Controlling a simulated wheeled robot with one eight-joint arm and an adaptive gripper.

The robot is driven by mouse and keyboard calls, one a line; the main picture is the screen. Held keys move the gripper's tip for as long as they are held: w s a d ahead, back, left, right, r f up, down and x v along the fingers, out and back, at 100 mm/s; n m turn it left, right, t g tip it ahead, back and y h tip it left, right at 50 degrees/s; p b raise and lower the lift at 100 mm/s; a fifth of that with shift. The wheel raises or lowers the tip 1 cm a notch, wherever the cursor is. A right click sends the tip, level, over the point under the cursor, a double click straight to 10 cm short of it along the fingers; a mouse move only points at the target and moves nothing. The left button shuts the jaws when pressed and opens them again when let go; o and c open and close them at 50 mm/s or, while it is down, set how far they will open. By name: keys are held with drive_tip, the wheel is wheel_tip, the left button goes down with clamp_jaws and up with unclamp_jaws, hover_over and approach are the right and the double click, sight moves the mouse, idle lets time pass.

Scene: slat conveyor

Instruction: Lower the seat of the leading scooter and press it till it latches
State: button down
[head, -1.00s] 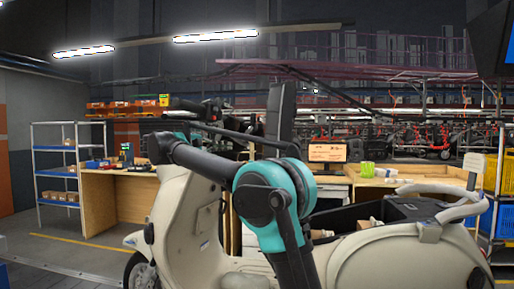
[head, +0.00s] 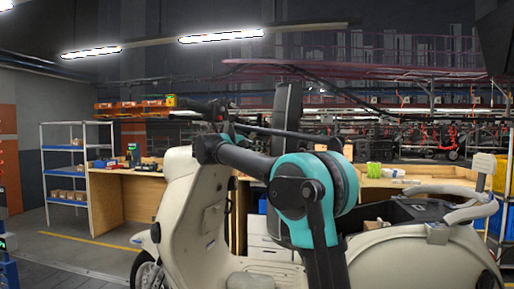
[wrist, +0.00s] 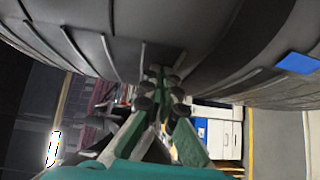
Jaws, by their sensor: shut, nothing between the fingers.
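The cream scooter (head: 187,195) stands side-on across the head view, its front to the left. Its dark seat (head: 289,110) is raised, nearly upright, above the open black seat bay (head: 405,211). My teal and black arm crosses in front and hides the seat's lower part. In the wrist view a large dark ribbed surface, apparently the seat (wrist: 90,45), fills the top. My gripper (wrist: 160,85) is shut and empty, its tips close to that surface; I cannot tell whether they touch. The gripper is not clearly visible in the head view.
A wooden workbench (head: 108,205) and a blue-shelved rack (head: 62,172) stand behind on the left. Another bench stands behind the scooter's rear. The curved rear grab rail (head: 470,209) rises at right. A white drawer cabinet (wrist: 222,135) shows in the wrist view. Floor is clear at left.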

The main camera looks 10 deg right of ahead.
sight(298, 134)
drive_tip(key=shift+s+d+r, duration=0.1)
drive_tip(key=shift+d, duration=0.05)
drive_tip(key=s+d+r, duration=0.1)
drive_tip(key=d, duration=0.3)
drive_tip(key=s+d+r+m+y, duration=0.1)
drive_tip(key=d+r, duration=0.1)
drive_tip(key=d, duration=0.2)
drive_tip(key=s+d+r+m+y, duration=0.1)
drive_tip(key=s+d, duration=0.1)
drive_tip(key=d, duration=0.2)
drive_tip(key=shift+d+r+g, duration=0.15)
drive_tip(key=shift+r+g, duration=0.1)
drive_tip(key=shift+g, duration=0.15)
drive_tip(key=s+d+m+y, duration=0.1)
drive_tip(key=s+d+y, duration=0.1)
drive_tip(key=d, duration=0.5)
drive_tip(key=s+d+m+y, duration=0.2)
drive_tip(key=s+d, duration=0.1)
drive_tip(key=d, duration=0.5)
drive_tip(key=s+d+f+m+y, duration=0.1)
drive_tip(key=s+d+f+y, duration=0.1)
drive_tip(key=d+f, duration=0.6)
drive_tip(key=s+d+f+m+y, duration=0.1)
drive_tip(key=s+d+f+y, duration=0.2)
drive_tip(key=d, duration=1.1)
drive_tip(key=shift+s+f+m+t, duration=0.35)
drive_tip(key=shift+s+f, duration=0.85)
drive_tip(key=shift+f, duration=1.55)
